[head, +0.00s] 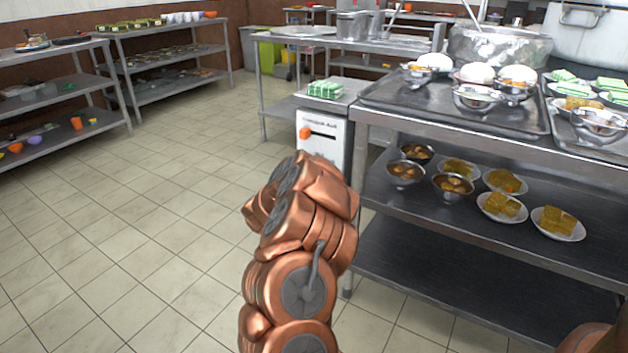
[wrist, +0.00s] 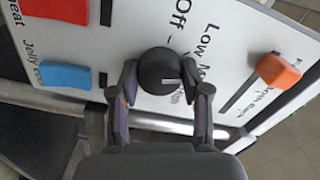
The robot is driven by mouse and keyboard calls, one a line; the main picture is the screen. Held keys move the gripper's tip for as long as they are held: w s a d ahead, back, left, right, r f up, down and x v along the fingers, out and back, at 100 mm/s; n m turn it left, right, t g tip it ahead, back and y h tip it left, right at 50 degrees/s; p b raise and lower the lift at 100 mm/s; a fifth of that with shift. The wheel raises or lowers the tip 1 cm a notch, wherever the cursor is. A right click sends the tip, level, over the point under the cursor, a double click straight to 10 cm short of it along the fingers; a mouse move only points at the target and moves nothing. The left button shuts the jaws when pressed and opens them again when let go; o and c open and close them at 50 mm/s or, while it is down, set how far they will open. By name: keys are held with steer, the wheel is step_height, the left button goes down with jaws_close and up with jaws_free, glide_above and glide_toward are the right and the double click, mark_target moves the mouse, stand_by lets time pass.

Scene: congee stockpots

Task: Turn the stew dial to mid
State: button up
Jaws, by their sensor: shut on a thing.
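The stew dial (wrist: 158,66) is a dark round knob on a white control panel (wrist: 215,30) in the wrist view. Lettering around it reads Off, Low and what looks like Mid and High, partly covered. A small pale line shows on the knob's lower right; I cannot tell which word it points to. My gripper (wrist: 167,82) has its two fingers on either side of the knob, shut on it. In the head view the panel's white face (head: 324,150) shows beyond my arm, which hides the gripper and the dial.
The panel carries a red slider (wrist: 55,8), a blue slider (wrist: 66,76) and an orange slider (wrist: 278,70). Green-and-white packs (head: 326,89) lie on top of the unit. A steel table (head: 450,130) with trays and bowls stands close on the right. The tiled floor at left is clear.

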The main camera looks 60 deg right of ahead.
steer(key=shift+f+m+b, duration=0.1)
steer(key=shift+m+b, duration=1.3)
steer(key=shift+m, duration=0.3)
steer(key=o, duration=1.2)
steer(key=shift+c, duration=0.2)
steer(key=a, duration=1.2)
steer(key=shift+s, duration=0.25)
